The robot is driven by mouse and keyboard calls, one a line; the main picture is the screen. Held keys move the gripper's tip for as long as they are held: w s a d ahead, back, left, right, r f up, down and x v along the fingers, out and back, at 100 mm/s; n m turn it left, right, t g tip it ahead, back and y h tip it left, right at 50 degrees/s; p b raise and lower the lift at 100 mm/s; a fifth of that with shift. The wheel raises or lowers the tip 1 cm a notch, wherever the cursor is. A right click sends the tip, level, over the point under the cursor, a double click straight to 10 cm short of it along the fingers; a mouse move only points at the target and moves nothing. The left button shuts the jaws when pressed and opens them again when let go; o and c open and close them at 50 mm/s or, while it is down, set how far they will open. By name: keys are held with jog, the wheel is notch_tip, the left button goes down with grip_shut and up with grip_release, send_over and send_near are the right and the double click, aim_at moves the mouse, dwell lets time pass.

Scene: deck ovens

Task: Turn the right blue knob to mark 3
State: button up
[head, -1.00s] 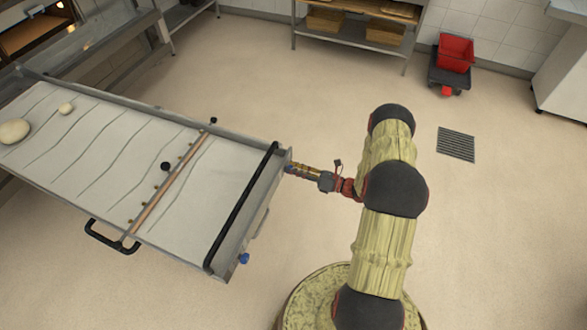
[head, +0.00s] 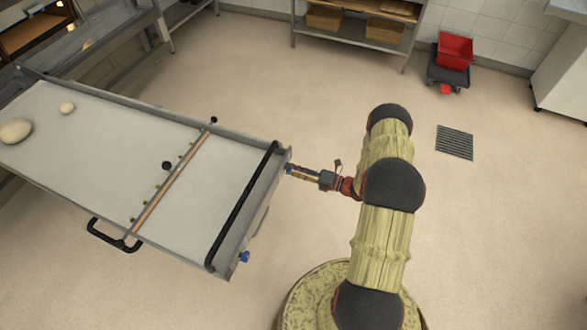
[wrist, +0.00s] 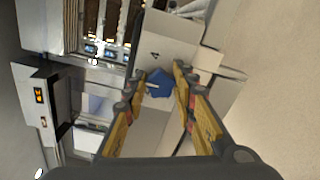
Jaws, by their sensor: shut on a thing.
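The right blue knob (wrist: 158,82) sits between my fingertips in the wrist view, on a pale panel at the end of the long loader table (head: 262,205). My gripper (wrist: 157,80) is shut on this knob. In the head view my gripper (head: 291,170) reaches the far corner of the table's right end, and hides most of the knob. A dark mark that looks like a 4 (wrist: 154,55) shows on the panel beside the knob. I cannot read the knob's pointer. Another blue knob (head: 244,257) is at the near corner of the same end.
Two pale dough balls (head: 15,130) (head: 67,108) lie on the table's white belt (head: 100,150). A black bar (head: 241,205) crosses the belt near its right end. A red bucket (head: 455,50) and a rack (head: 355,30) stand at the back. The floor around my base is clear.

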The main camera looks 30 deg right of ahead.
jog(key=shift+d, duration=0.1)
dwell(0.3)
jog(key=o, duration=1.2)
jog(key=v, duration=1.2)
jog(key=shift+f, duration=0.1)
jog(key=shift+c, duration=0.2)
